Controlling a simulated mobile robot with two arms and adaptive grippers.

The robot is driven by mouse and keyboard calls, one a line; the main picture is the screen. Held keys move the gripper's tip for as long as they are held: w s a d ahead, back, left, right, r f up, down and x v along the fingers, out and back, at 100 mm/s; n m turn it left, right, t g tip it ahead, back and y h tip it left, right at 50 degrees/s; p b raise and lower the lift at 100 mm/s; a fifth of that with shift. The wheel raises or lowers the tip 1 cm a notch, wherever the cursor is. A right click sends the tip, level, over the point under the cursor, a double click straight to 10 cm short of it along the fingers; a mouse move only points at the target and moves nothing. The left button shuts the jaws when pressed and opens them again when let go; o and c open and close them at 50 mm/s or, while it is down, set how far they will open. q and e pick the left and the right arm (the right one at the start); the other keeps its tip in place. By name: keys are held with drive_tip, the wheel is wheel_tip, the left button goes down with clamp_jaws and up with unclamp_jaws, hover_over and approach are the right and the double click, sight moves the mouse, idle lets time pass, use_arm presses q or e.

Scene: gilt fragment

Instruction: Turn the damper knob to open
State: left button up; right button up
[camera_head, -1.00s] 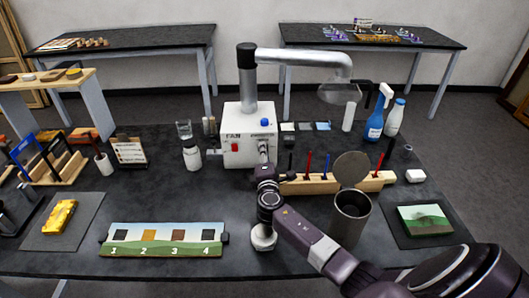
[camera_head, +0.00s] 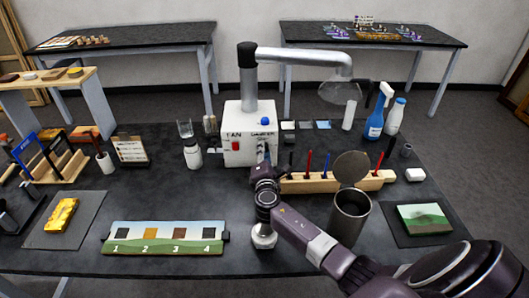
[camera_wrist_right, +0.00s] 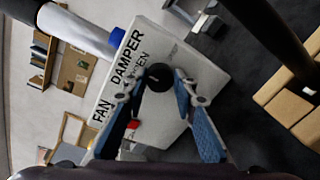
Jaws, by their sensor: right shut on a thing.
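The white control box (camera_head: 237,152) stands at the back of the table, with FAN and DAMPER labels and a metal extraction pipe (camera_head: 305,58) above it. The black damper knob (camera_wrist_right: 158,78) is on the box face below DAMPER, with OPEN printed beside it. My right gripper (camera_head: 264,151) is at the box front; its blue-padded fingers (camera_wrist_right: 160,88) also show in the right wrist view, shut on the knob from both sides. The fingers largely hide the knob in the head view. My left gripper is not in view.
A red fan switch (camera_head: 235,146) is left of the knob, and a blue knob (camera_head: 265,121) is above. A wooden tool rack (camera_head: 350,183) and an open metal can (camera_head: 350,215) stand close to my right arm. A numbered panel (camera_head: 163,239) lies at the front.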

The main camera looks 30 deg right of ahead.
drive_tip(key=o, duration=1.2)
drive_tip(key=shift+c, duration=0.2)
drive_tip(key=v, duration=1.2)
